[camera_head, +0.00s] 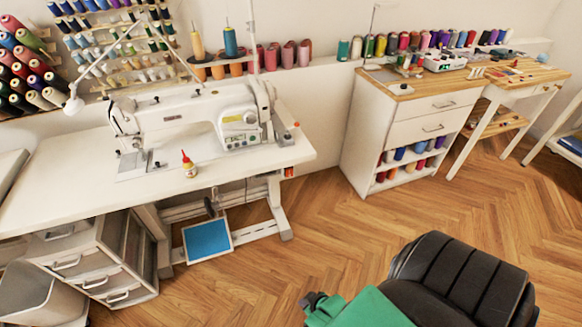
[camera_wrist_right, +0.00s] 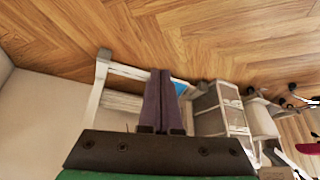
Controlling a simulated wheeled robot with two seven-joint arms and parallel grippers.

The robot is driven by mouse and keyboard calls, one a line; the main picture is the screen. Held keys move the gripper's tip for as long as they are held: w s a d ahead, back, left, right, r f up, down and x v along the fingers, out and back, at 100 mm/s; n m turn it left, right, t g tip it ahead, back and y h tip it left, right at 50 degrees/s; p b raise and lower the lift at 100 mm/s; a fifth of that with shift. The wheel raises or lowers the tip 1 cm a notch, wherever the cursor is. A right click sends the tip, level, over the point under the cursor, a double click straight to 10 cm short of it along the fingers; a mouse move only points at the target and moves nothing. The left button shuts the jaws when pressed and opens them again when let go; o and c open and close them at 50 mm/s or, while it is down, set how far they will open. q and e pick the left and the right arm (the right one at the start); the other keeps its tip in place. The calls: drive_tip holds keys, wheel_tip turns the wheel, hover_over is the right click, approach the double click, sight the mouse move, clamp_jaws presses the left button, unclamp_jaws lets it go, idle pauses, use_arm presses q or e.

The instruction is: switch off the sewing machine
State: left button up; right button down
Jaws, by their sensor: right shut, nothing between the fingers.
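The white sewing machine (camera_head: 190,118) stands on a long white table (camera_head: 60,185) in the head view. A small control panel with a greenish patch (camera_head: 241,135) is on the right of its body. A grey and reddish part (camera_head: 284,128) sits at its right end. No clear power switch can be made out. My right gripper (camera_head: 313,299) is low at the bottom middle, in front of and below the table, well apart from the machine. In the right wrist view its dark fingers (camera_wrist_right: 161,76) are together and empty. My left gripper is not in view.
A blue pedal (camera_head: 207,238) lies under the table, beside a drawer unit (camera_head: 100,265). A red-capped bottle (camera_head: 189,165) stands before the machine. A lamp (camera_head: 74,104) and thread racks are behind. A white cabinet (camera_head: 400,130) stands right. The wooden floor between is clear.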

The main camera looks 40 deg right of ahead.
sight(289, 176)
drive_tip(key=w+d+r+m+t+h+b, duration=0.1)
drive_tip(key=w+d+r+t+b, duration=0.2)
drive_tip(key=w+r, duration=0.35)
drive_tip(key=w+d+r+m+t+h+b, duration=0.1)
drive_tip(key=w+d+r+m+t, duration=0.15)
drive_tip(key=w+d+r, duration=0.4)
use_arm(q)
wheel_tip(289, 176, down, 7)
drive_tip(key=b, duration=0.1)
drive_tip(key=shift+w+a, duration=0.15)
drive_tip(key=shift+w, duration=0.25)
use_arm(e)
drive_tip(key=w+d+r+t+h, duration=0.2)
drive_tip(key=r, duration=0.4)
drive_tip(key=w+d+r+t+h, duration=0.1)
drive_tip(key=w+d+r+t, duration=0.1)
drive_tip(key=r, duration=0.4)
drive_tip(key=shift+d+m+h, duration=0.35)
drive_tip(key=shift+d+h, duration=0.05)
drive_tip(key=shift+d, duration=0.4)
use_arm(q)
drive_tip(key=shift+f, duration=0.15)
use_arm(e)
drive_tip(key=shift+r, duration=0.1)
drive_tip(key=b+x, duration=0.7)
drive_tip(key=x, duration=0.7)
drive_tip(key=shift+s, duration=0.1)
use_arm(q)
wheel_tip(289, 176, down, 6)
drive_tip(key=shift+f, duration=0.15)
